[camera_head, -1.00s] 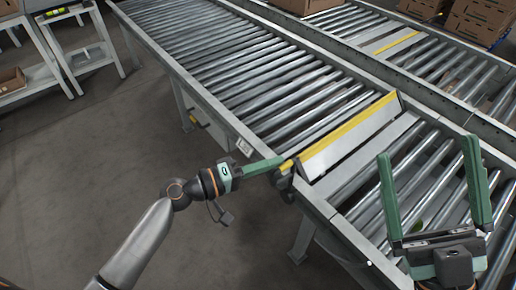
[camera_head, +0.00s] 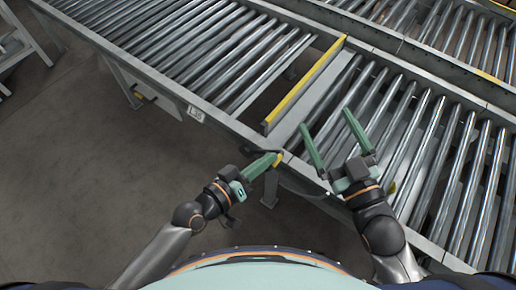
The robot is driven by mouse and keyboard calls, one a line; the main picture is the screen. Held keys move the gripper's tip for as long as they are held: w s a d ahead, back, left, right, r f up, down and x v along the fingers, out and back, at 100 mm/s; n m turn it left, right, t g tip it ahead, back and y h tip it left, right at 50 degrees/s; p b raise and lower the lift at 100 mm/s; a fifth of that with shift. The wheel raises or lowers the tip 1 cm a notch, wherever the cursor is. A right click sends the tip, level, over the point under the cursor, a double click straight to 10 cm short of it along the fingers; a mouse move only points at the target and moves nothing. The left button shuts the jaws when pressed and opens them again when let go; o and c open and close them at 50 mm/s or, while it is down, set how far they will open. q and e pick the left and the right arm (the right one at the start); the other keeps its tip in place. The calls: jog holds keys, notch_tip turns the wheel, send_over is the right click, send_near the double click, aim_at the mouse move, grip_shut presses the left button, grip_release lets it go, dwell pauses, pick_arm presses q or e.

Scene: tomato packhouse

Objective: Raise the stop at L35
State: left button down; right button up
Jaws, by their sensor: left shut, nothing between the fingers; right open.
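The L35 label (camera_head: 196,115) is on the conveyor's near side rail. To its right, the stop (camera_head: 308,84), a pale plate with a yellow edge, spans the rollers. It looks steeply upright, with a dark gap on its left. My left gripper (camera_head: 277,158) is shut and empty outside the rail, its tip at the small yellow-ended lever by the stop's near end. I cannot tell whether they touch. My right gripper (camera_head: 326,120) is open and empty above the rollers right of the stop.
The roller conveyor (camera_head: 230,127) runs from upper left to lower right. A second roller line (camera_head: 440,62) lies beyond it. Grey floor (camera_head: 90,170) is clear at left. Part of a rack (camera_head: 22,45) stands at the far left.

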pick_arm(q)
jog(key=shift+s+d+f, duration=0.2)
jog(key=shift+f, duration=0.1)
pick_arm(e)
jog(key=shift+f+g, duration=0.3)
jog(key=shift+f, duration=0.2)
pick_arm(q)
jog(key=shift+s, duration=0.1)
